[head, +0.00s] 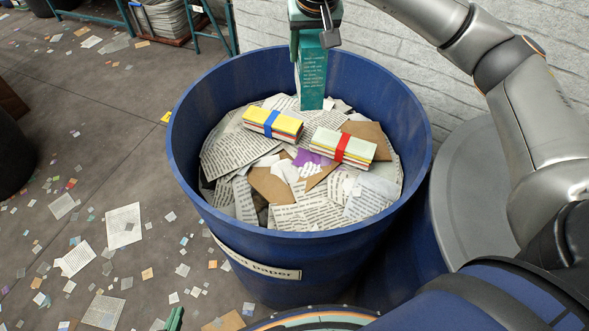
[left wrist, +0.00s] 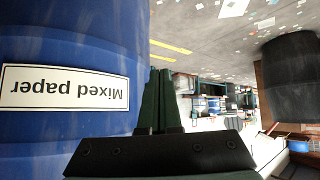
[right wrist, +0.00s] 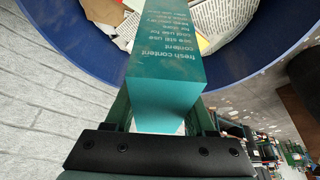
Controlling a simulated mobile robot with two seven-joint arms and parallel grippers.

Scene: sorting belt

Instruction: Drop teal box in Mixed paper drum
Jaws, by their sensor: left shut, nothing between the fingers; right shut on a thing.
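The teal box (head: 313,75), tall with small white print, is upright in my right gripper (head: 310,36). It hangs over the far inner side of the blue Mixed paper drum (head: 183,165), its lower end at about the paper heap; I cannot tell if it touches. In the right wrist view the teal box (right wrist: 165,75) sits between the fingers, over the drum's opening (right wrist: 275,60). My left gripper (left wrist: 159,98) is shut and empty outside the drum, beside its "Mixed paper" label (left wrist: 64,87). Only a green tip of it shows at the head view's bottom edge.
Torn paper fills much of the drum, with a yellow bundle (head: 272,123) and a pale bundle with a red band (head: 342,148) on top. A grey-lidded drum (head: 465,190) stands at right. A brick wall is behind. Scraps litter the floor at left.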

